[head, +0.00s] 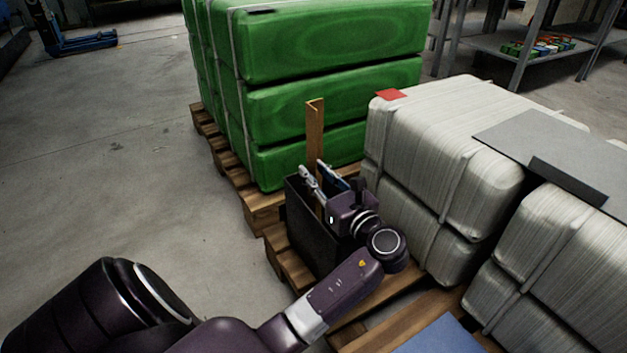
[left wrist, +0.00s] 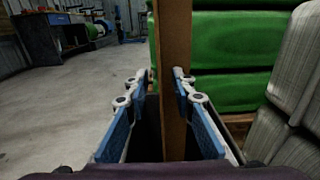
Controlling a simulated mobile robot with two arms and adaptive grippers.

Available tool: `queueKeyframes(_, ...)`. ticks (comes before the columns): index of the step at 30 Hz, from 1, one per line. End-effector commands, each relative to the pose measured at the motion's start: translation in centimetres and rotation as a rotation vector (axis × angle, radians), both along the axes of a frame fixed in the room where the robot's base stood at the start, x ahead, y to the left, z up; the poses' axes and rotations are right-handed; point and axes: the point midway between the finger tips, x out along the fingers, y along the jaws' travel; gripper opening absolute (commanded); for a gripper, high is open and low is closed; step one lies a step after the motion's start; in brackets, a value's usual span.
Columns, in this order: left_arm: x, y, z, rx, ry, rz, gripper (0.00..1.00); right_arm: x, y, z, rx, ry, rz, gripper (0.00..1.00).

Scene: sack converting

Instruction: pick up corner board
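The corner board (head: 315,130) is a tall, narrow brown angle strip standing upright in a black open-topped bin (head: 296,210). My left gripper (head: 317,174) is at the bin's top, with its fingers on either side of the board. In the left wrist view the board (left wrist: 174,50) rises between the two blue-padded fingers of the gripper (left wrist: 164,76). The fingers are open, with a gap on the left; the right fingertip overlaps the board's edge, and contact there is unclear. The board's lower end is hidden in the bin. My right gripper is not in view.
Stacked green wrapped bales (head: 330,45) stand on a wooden pallet (head: 262,212) behind the bin. White sacks (head: 455,130) are stacked close on the right, with a grey sheet (head: 540,140) and a red piece (head: 391,95) on top. The floor at left is clear.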

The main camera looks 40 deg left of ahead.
Motion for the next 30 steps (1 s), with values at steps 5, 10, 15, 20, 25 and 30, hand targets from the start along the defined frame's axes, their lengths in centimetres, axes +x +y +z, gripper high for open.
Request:
queueKeyframes(5, 0.06, 0.23, 0.07, 0.000, 0.000, 0.000, 0.23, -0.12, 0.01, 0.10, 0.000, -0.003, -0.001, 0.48)
queueKeyframes(10, 0.05, 0.20, 0.05, -0.001, 0.001, 0.000, 0.17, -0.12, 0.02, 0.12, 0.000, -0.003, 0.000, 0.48)
queueKeyframes(15, 0.04, 0.19, 0.03, -0.001, 0.001, 0.000, 0.00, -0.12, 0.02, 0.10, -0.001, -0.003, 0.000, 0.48)
queueKeyframes(20, 0.04, 0.19, 0.01, -0.001, 0.001, 0.000, 0.00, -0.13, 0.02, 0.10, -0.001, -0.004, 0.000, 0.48)
queueKeyframes(25, 0.04, 0.18, 0.04, 0.000, 0.000, 0.000, 0.00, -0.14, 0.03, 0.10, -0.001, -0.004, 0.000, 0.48)
queueKeyframes(30, 0.04, 0.18, 0.03, -0.001, 0.001, 0.000, 0.00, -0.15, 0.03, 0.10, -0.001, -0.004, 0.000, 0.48)
